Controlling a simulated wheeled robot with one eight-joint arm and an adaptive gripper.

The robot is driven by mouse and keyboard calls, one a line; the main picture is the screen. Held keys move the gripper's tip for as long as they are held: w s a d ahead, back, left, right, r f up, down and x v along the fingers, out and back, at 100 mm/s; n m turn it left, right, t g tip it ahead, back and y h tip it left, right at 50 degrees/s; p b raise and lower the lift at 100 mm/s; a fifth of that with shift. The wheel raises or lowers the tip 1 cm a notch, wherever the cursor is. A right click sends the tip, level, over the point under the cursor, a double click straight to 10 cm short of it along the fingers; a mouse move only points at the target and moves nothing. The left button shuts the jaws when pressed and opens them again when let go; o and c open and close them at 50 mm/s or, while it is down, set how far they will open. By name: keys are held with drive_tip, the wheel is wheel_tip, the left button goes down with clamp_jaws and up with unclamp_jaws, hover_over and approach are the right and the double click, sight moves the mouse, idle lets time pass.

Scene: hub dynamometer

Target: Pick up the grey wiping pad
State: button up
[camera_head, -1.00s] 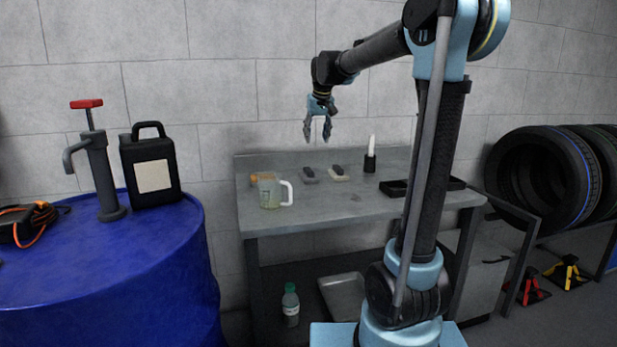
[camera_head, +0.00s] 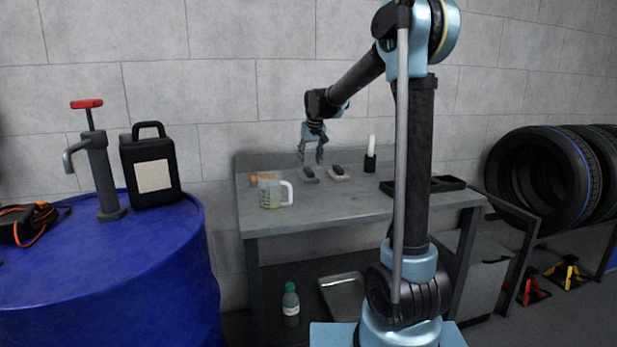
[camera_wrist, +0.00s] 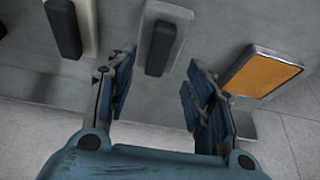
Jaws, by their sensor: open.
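The grey wiping pad (camera_head: 310,175) lies on the workbench and has a dark handle block on top. In the wrist view the grey pad (camera_wrist: 161,45) shows between and beyond my fingertips, apart from them. My gripper (camera_head: 311,159) hangs just above the grey pad, pointing down, open and empty; its two fingers also show in the wrist view (camera_wrist: 158,62). A similar cream pad (camera_head: 339,174) with a dark handle lies to the right of it, and shows at the left in the wrist view (camera_wrist: 84,30).
An orange-faced pad (camera_wrist: 262,73) lies on the other side, behind the clear measuring jug (camera_head: 270,193) in the head view. A white-topped brush (camera_head: 371,155) and a black tray (camera_head: 447,184) stand to the right. The workbench (camera_head: 325,208) front is clear.

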sight(309, 170)
drive_tip(key=shift+x, duration=2.75)
drive_tip(key=shift+f, duration=0.1)
clamp_jaws()
